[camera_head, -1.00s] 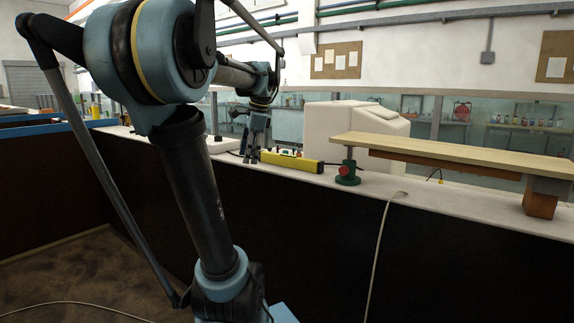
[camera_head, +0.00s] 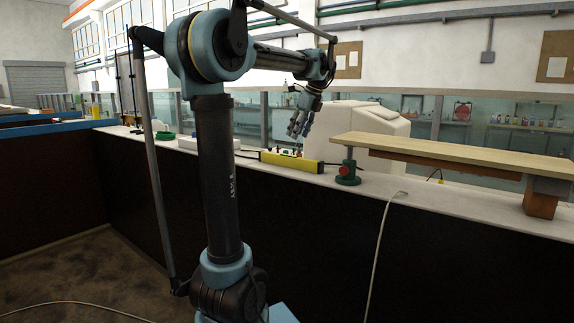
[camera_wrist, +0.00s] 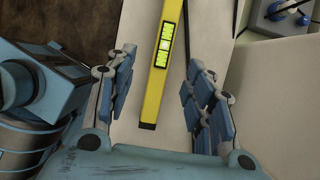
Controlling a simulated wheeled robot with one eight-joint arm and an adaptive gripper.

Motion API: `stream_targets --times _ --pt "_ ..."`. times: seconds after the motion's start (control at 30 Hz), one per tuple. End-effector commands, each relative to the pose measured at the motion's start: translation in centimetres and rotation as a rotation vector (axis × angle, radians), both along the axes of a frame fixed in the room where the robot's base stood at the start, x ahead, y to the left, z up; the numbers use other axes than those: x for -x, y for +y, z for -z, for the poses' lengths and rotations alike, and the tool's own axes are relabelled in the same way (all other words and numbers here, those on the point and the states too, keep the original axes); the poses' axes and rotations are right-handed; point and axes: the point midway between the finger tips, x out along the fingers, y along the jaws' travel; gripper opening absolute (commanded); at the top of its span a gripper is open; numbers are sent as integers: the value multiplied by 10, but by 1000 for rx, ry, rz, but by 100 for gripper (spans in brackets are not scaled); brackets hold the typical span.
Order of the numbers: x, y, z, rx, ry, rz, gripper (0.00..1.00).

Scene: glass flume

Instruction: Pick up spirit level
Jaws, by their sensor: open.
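The yellow spirit level (camera_head: 291,162) lies on the white bench top, left of the green clamp-like stand. In the wrist view the level (camera_wrist: 158,85) runs lengthwise between my fingers, with its green vial facing the camera and its dark end near my palm. My gripper (camera_head: 299,127) is above the bench and above the level, pointing down. In the wrist view my gripper (camera_wrist: 155,95) is open, with a finger on each side of the level and no visible contact. How high it is above the level is hard to tell.
A wooden plank (camera_head: 450,153) rests on the green stand (camera_head: 348,172) and a wooden block (camera_head: 541,200) to the right. A large white box (camera_head: 362,125) stands behind the level. A pale cable (camera_head: 380,235) hangs over the bench front. A grey box with blue plugs (camera_wrist: 283,14) shows in the wrist view.

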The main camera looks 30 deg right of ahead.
Motion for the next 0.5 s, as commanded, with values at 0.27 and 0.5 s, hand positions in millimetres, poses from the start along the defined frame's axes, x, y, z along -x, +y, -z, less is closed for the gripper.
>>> stream_targets --times 0.27,0.5 --pt "-18 8 46 0 0 -3 48" --pt "-27 11 69 0 0 -3 48"
